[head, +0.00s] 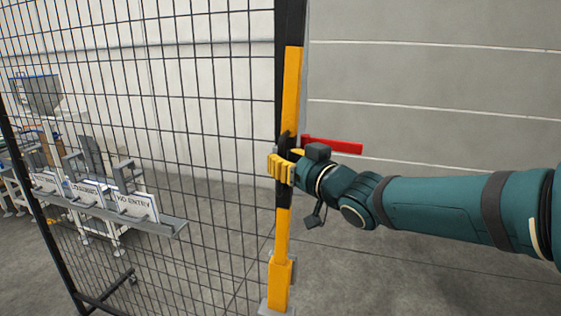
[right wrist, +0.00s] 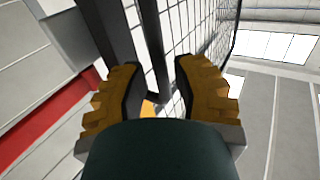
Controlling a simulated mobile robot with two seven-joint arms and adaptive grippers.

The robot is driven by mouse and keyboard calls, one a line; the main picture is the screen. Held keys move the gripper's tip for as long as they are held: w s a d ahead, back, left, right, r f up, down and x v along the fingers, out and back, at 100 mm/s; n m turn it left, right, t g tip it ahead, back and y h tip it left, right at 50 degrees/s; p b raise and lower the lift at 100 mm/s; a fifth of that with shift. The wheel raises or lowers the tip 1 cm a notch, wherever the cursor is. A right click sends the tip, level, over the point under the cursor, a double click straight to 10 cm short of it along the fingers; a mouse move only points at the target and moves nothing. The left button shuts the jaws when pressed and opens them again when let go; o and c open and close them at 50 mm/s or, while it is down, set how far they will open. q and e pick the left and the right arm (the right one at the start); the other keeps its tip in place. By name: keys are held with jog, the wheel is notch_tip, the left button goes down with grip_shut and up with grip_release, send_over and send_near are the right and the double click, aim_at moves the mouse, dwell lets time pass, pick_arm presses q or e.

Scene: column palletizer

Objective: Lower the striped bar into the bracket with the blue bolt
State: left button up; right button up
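The striped bar (head: 291,88), yellow and black, stands upright along the dark post at the edge of the mesh fence. Its foot is near the floor. My right gripper (head: 281,168) has yellow fingers and is at the bar's dark middle section. In the right wrist view the two fingers (right wrist: 158,85) stand apart, with a dark upright piece and a small yellow patch showing between them. I see no clear grip on the bar. The bracket with the blue bolt cannot be made out in either view. My left gripper is out of view.
A red lever (head: 335,145) sticks out to the right just above my right wrist. The mesh fence (head: 215,90) fills the left. A grey rail (head: 165,224) there carries several signs, one reading NO ENTRY. Floor (head: 400,270) below my right arm is clear.

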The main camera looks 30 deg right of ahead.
jog(key=shift+w+a, duration=0.1)
jog(key=shift+w, duration=0.7)
grip_shut()
